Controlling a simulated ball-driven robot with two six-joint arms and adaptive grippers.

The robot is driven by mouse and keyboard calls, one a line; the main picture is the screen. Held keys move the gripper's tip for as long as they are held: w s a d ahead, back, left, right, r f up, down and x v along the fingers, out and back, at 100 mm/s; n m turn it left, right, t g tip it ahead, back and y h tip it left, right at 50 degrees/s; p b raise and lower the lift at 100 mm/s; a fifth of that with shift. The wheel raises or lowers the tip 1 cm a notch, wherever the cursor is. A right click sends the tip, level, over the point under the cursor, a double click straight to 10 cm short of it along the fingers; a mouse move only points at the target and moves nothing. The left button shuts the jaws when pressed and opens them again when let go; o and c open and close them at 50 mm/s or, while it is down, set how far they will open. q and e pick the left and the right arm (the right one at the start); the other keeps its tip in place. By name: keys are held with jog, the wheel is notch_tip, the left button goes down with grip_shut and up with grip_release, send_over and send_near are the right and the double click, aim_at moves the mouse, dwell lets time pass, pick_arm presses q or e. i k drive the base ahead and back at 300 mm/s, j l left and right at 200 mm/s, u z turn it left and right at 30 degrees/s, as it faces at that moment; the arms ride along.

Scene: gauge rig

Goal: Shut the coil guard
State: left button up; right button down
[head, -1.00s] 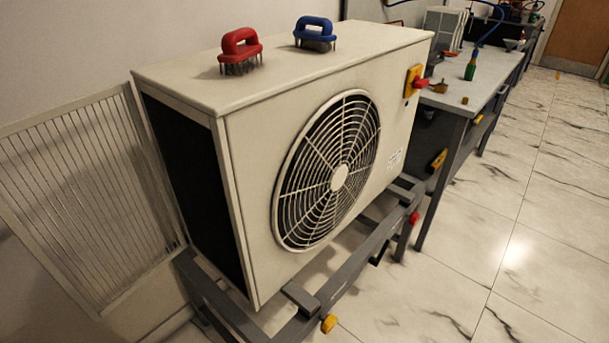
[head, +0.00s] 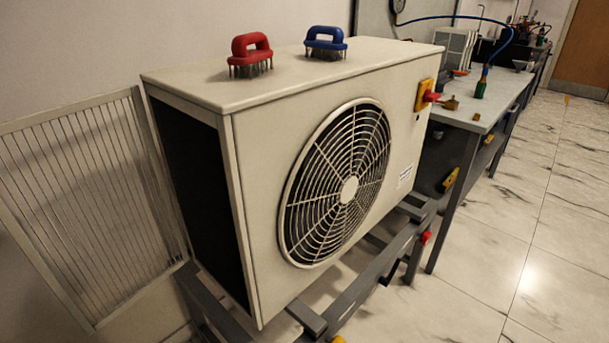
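The coil guard (head: 92,205) is a pale slatted panel at the left of the head view. It stands swung open, hinged near the back edge of the outdoor unit's left side. The dark coil face (head: 197,190) of the cream unit (head: 262,150) is uncovered. Neither of my grippers shows in the head view.
A red brush (head: 250,55) and a blue brush (head: 325,42) stand on the unit's top. The unit sits on a grey frame (head: 350,297). A workbench (head: 480,110) with several items is at the right.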

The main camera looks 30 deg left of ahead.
aim_at(6, 218)
jog(key=k+j+u, duration=0.25)
jog(key=u, duration=0.15)
jog(key=k+j+u, duration=0.25)
jog(key=j+u, duration=0.15)
